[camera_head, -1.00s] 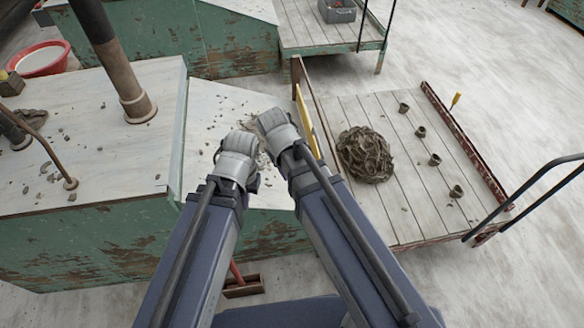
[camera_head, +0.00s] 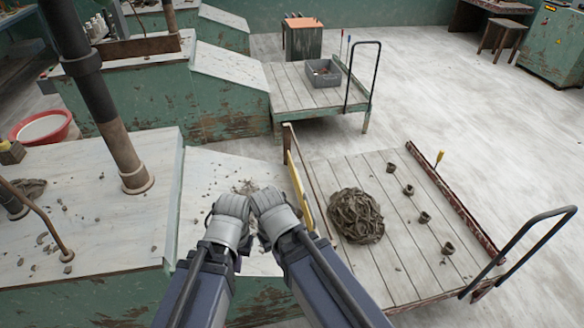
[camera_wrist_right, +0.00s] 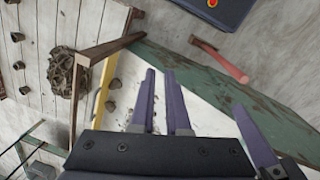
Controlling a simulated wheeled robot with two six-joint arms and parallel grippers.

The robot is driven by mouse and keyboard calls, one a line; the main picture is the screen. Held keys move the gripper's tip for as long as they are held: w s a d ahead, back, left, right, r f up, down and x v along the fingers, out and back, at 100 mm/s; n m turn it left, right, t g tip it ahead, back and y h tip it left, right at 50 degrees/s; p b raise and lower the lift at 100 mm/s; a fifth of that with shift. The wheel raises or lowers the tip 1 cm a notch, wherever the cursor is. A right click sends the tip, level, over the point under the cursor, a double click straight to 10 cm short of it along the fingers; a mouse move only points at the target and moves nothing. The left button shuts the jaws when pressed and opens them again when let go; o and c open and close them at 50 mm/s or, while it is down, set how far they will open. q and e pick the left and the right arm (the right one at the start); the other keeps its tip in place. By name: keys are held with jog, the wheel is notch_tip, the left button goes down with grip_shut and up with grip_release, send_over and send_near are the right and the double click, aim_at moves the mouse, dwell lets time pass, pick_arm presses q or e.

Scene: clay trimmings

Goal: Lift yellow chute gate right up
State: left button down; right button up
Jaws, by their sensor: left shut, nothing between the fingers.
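The yellow chute gate (camera_head: 301,193) is a thin upright strip along the right edge of the pale sloped chute (camera_head: 205,170), beside the slatted cart. It also shows as a yellow strip in the right wrist view (camera_wrist_right: 103,84). My left gripper (camera_head: 232,206) and right gripper (camera_head: 268,200) are close together over the chute, left of the gate; their fingers are mostly hidden behind the wrists in the head view. In the right wrist view, my right gripper's purple fingers (camera_wrist_right: 160,84) are slightly apart with nothing between them, clear of the gate.
A brown post (camera_head: 287,140) stands at the gate's far end. The slatted cart (camera_head: 395,255) holds a coiled clay heap (camera_head: 355,216) and several small clay pots. Clay crumbs lie on the chute and bench. A dark pipe (camera_head: 100,110) rises at left. Pale floor is clear at right.

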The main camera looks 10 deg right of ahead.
jog(key=w+d+f+n+h+b, duration=0.1)
jog(key=w+f+n+b, duration=0.1)
jog(key=w+f+b, duration=0.1)
jog(key=w+f+n+b, duration=0.1)
jog(key=w+f+b, duration=0.3)
jog(key=w, duration=0.2)
jog(key=w+d+f+n+h+b, duration=0.1)
jog(key=w+f+n+b, duration=0.1)
jog(key=w, duration=0.3)
jog(key=shift+w+d+f+n+h+b, duration=0.15)
jog(key=shift+f+b, duration=0.2)
jog(key=shift+b, duration=0.05)
jog(key=shift+w+d+f+n+h+b, duration=0.1)
jog(key=shift+d+f+n+h+b, duration=0.05)
jog(key=shift+f+b, duration=0.25)
grip_shut()
jog(key=w+d+f+n+h+b, duration=0.2)
jog(key=w+d+f+n+b, duration=0.15)
jog(key=w+b, duration=0.35)
jog(key=w+d+f+n+h+b, duration=0.2)
jog(key=w+f+n+b, duration=0.3)
jog(key=w, duration=0.5)
jog(key=b+x, duration=0.7)
jog(key=x, duration=0.3)
jog(key=shift+w+d+r+b, duration=0.25)
jog(key=shift+w+b, duration=0.1)
jog(key=shift+w, duration=0.15)
jog(key=shift+r, duration=0.1)
